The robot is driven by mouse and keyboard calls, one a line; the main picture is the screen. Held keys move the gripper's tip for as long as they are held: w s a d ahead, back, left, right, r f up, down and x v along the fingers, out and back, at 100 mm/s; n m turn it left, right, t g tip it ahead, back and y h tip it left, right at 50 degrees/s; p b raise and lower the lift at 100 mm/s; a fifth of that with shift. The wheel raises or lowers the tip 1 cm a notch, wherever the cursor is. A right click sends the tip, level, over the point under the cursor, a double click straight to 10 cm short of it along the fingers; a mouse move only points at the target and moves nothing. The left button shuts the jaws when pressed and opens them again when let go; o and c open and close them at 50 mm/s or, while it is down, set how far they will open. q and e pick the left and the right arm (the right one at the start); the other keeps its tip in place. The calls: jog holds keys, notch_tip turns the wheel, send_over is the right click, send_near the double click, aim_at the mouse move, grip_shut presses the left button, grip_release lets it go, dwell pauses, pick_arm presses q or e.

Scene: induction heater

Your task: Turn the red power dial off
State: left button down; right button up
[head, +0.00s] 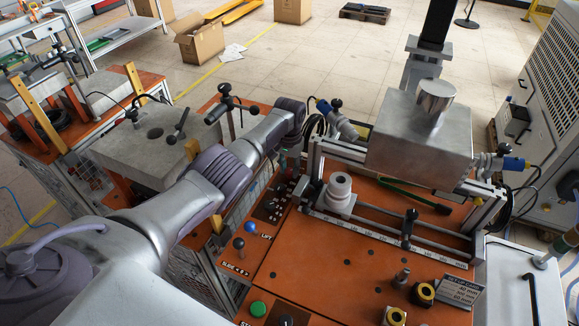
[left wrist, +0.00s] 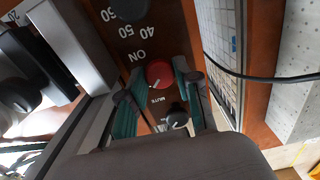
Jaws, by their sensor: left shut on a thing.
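The red power dial (left wrist: 159,74) shows in the left wrist view on an orange panel, between the labels ON and MUTE. A white pointer mark on it points to the lower left. My left gripper (left wrist: 160,78) has its teal finger pads on either side of the dial and is shut on it. The dial is hidden there by the gripper and wrist. My right gripper is in neither view.
A small black knob (left wrist: 177,118) sits just below the dial. A dark dial (left wrist: 130,8) is above it. The metal heater block (head: 418,135) and a white stepped cylinder (head: 339,190) stand right of my arm. Blue (head: 250,228) and black knobs stand nearer on the bench.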

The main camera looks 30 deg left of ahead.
aim_at(289, 170)
pick_arm(q)
jog(key=shift+s+f+n, duration=0.1)
jog(key=shift+n, duration=0.3)
jog(key=c, duration=0.8)
grip_release()
notch_tip(289, 170, up, 12)
dwell(0.5)
